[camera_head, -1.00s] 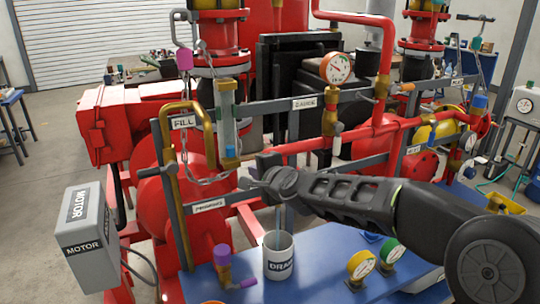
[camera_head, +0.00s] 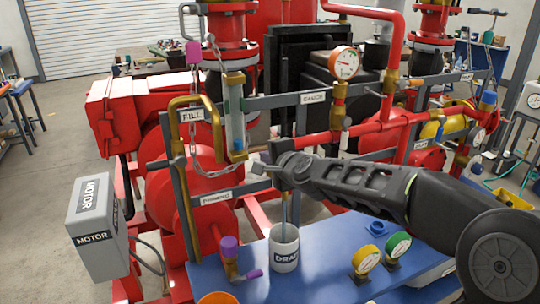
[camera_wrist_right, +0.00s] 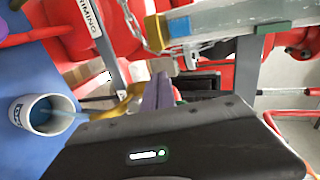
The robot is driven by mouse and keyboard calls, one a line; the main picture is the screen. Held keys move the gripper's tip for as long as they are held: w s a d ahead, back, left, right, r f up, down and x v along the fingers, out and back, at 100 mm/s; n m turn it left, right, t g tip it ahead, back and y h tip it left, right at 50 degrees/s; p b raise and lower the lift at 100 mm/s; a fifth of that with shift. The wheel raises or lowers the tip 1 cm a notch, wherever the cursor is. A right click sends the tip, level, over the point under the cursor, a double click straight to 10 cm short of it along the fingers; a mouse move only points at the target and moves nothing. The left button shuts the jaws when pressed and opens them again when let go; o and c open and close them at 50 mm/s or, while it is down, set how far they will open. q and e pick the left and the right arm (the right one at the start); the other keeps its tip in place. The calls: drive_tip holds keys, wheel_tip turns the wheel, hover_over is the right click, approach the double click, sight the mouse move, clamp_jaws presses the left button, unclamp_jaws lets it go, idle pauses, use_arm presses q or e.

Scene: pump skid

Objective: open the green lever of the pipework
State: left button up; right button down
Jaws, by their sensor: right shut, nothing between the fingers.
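My right gripper (camera_head: 262,168) reaches in from the right, its jaws shut with nothing between them, in front of the grey rail marked PRIMING (camera_head: 216,198). It is right of and below the sight glass (camera_head: 236,118). I cannot tell whether that patch is the green lever. No green lever shows clearly in the head view; my gripper and forearm cover part of the pipework. My left gripper is not in view.
A white DRAIN mug (camera_head: 285,250) stands on the blue bench (camera_head: 325,280), below my right forearm. A purple-handled valve (camera_head: 230,258) and yellow (camera_head: 366,260) and green (camera_head: 397,245) gauges are on the bench. A chain (camera_head: 188,140) hangs by the FILL pipe. A grey MOTOR box (camera_head: 95,222) stands left.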

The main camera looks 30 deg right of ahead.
drive_tip(key=p+v, duration=0.3)
drive_tip(key=v, duration=0.6)
drive_tip(key=shift+p, duration=0.3)
idle(0.6)
